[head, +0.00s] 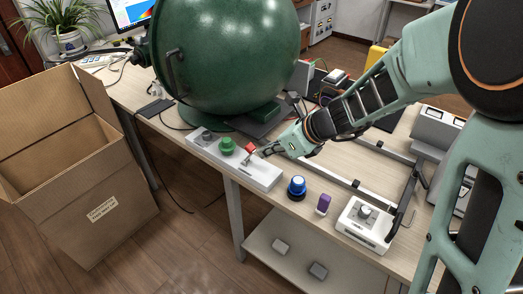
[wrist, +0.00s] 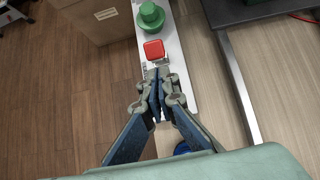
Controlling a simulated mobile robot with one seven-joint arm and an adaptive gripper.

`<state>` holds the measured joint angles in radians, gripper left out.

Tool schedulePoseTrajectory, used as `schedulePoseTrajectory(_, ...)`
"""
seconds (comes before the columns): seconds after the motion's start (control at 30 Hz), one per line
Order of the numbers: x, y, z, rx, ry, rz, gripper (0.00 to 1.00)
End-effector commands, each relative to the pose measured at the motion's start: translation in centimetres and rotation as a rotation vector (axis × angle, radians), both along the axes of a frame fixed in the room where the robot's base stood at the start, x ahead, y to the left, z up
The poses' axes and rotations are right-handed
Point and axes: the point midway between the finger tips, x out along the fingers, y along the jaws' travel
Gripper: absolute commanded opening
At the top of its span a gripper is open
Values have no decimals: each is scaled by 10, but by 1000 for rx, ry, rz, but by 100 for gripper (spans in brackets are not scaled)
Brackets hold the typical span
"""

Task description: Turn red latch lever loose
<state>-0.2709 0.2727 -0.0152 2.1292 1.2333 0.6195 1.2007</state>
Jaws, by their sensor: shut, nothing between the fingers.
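The red latch lever (head: 251,148) stands on a long white panel (head: 258,178) on the bench, to the right of a green knob (head: 227,146). In the wrist view the lever's red square top (wrist: 154,50) lies just beyond my fingertips, with the green knob (wrist: 150,17) farther on. My gripper (head: 264,152) is right beside the lever on its right. In the wrist view my gripper (wrist: 157,72) has its fingers shut together with nothing between them. I cannot tell whether the fingertips touch the lever. The fingers hide part of the panel.
A large green sphere (head: 225,50) stands behind the panel. A blue knob (head: 296,187), a purple block (head: 323,204) and a white box with a dial (head: 364,222) stand to the right along the bench edge. An open cardboard box (head: 100,215) is at the left on the floor.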

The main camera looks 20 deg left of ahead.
Motion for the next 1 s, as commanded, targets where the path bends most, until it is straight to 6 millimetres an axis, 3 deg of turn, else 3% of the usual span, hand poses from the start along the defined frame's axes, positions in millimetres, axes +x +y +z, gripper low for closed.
schedulePoseTrajectory(0.07, 3, -5, -8, 2, -1, 2, 0)
schedulePoseTrajectory(0.1, 1, -13, 9, 3, -6, 1, 0)
schedulePoseTrajectory(0.2, -6, -29, 28, 3, -6, 0, 0)
schedulePoseTrajectory(0.5, -21, -62, 62, 1, -2, 1, 0)
schedulePoseTrajectory(1.0, -24, -69, 68, 1, -1, 2, 0)
